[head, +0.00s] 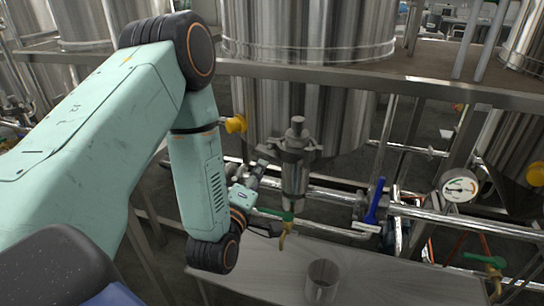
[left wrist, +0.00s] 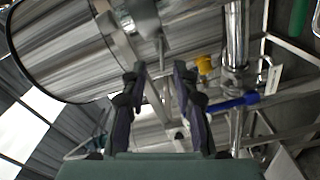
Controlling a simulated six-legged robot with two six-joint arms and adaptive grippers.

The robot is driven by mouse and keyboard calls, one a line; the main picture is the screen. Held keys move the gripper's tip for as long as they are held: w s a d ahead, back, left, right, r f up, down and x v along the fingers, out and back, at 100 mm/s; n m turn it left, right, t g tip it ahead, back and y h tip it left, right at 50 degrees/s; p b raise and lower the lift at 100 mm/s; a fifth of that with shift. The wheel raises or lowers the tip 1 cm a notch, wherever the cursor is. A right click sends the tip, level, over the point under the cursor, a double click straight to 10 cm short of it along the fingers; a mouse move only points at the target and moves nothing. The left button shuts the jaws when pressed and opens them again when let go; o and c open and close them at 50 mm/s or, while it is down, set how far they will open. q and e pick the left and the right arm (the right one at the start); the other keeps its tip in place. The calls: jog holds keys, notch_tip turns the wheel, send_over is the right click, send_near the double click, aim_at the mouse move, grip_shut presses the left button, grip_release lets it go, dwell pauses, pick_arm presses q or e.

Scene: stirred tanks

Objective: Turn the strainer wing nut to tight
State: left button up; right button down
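The strainer (head: 294,178) is an upright steel cylinder in front of the tank, in the middle of the head view. A small stem with a knob (head: 297,122) rises from its top. Wing-like steel lugs (head: 314,148) stick out beneath it; I cannot tell the nut's turn position. My left gripper (head: 268,198) is just left of the strainer's lower body, below the lugs and apparently apart from it. In the left wrist view its two dark fingers (left wrist: 158,74) are spread with nothing between them. My right gripper is not in view.
A blue-handled valve (head: 375,202) and a gauge (head: 459,188) are on pipes to the right. A green-handled tap (head: 283,229) hangs below the strainer. A metal cup (head: 321,281) stands on the bench (head: 385,280). A steel shelf edge (head: 400,84) crosses above.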

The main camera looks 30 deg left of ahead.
aim_at(266, 154)
pick_arm(q)
jog(key=x, duration=0.5)
jog(key=b+x, duration=0.1)
jog(key=x, duration=0.1)
jog(key=shift+w+a, duration=0.15)
jog(key=shift+a, duration=0.45)
jog(key=c, duration=0.4)
jog(key=shift+d, duration=0.15)
grip_shut()
